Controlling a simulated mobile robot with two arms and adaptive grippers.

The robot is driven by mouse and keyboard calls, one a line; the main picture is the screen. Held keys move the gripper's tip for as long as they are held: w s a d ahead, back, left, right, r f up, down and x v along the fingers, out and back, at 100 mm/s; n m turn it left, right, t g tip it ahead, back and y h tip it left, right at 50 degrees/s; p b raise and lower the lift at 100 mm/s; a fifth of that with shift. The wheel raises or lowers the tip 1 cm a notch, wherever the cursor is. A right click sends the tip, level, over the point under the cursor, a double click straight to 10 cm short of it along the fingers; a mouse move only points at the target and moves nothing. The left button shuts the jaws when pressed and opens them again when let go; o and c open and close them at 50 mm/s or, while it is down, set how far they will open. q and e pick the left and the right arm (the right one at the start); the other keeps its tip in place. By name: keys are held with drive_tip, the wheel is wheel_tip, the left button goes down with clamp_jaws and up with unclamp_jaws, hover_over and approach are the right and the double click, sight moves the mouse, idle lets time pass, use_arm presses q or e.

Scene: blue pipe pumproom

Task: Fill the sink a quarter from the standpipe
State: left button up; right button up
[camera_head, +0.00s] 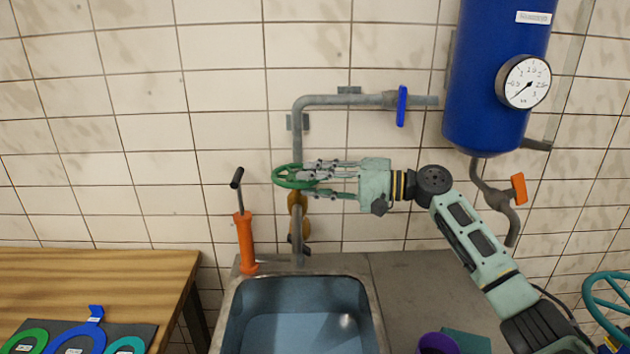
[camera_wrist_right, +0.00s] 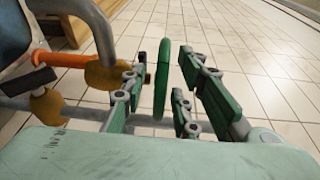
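The grey standpipe (camera_head: 297,148) runs along the tiled wall and comes down behind the sink (camera_head: 376,310). The sink's inside looks blue-grey with a bright spot; I cannot tell how much water is in it. A green handwheel (camera_head: 283,178) sits on the standpipe above a brass valve body (camera_head: 297,202). My right gripper (camera_head: 300,174) reaches in from the right at the wheel. In the right wrist view the wheel's rim (camera_wrist_right: 163,80) stands between the spread fingers (camera_wrist_right: 160,92), with gaps on both sides. My left gripper is not in view.
A blue tank (camera_head: 490,80) with a gauge (camera_head: 524,82) hangs at the upper right. A blue lever (camera_head: 402,106) and an orange lever (camera_head: 518,188) sit on pipes. An orange hand pump (camera_head: 245,240) stands left of the standpipe. A wooden table (camera_head: 90,285) is at left.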

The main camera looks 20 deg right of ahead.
drive_tip(key=c, duration=0.6)
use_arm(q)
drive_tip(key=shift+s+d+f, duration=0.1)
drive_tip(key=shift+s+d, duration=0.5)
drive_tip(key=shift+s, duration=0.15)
use_arm(e)
clamp_jaws()
